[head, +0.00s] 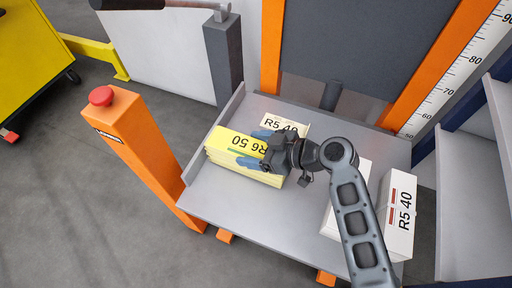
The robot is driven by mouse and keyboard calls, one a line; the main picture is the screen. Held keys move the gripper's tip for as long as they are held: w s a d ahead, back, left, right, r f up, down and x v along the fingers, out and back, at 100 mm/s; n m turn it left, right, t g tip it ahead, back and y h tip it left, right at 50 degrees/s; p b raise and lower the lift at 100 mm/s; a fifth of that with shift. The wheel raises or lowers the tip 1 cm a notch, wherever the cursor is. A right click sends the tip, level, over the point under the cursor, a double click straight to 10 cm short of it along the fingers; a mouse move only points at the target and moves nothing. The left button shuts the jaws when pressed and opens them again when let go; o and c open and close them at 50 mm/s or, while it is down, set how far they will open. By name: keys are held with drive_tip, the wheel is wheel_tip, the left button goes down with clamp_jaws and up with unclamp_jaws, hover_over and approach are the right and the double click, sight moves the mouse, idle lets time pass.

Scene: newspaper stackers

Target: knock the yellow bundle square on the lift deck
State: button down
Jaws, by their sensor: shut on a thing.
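The yellow bundle (228,145), marked R6 50, lies on the left part of the grey lift deck (224,205), turned at an angle to the deck's edges. My gripper (255,152) is at the right end of the yellow bundle, with its blue-grey fingers shut on it from above. The wrist hides part of the bundle's right end. A white bundle marked R5 40 (284,124) stands just behind, partly hidden by my gripper.
Another white bundle marked R5 40 (400,205) stands at the deck's right, beside a white one partly behind my arm. An orange post with a red button (101,96) stands left of the deck. Grey shelves (470,190) rise at right. The deck's front left is bare.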

drive_tip(key=shift+w+a+r+b, duration=0.15)
drive_tip(key=shift+w+a+b, duration=0.15)
drive_tip(key=shift+a, duration=0.25)
drive_tip(key=shift+w+a+r+b, duration=0.15)
drive_tip(key=shift+a+b, duration=0.2)
drive_tip(key=shift+a, duration=0.2)
idle(1.7)
drive_tip(key=shift+d+f, duration=0.1)
drive_tip(key=shift+d, duration=0.05)
drive_tip(key=shift+s+d, duration=0.3)
drive_tip(key=shift+d, duration=0.5)
drive_tip(key=shift+s+d, duration=0.3)
drive_tip(key=shift+d, duration=0.45)
drive_tip(key=shift+r+p, duration=1.8)
drive_tip(key=shift+r, duration=1.2)
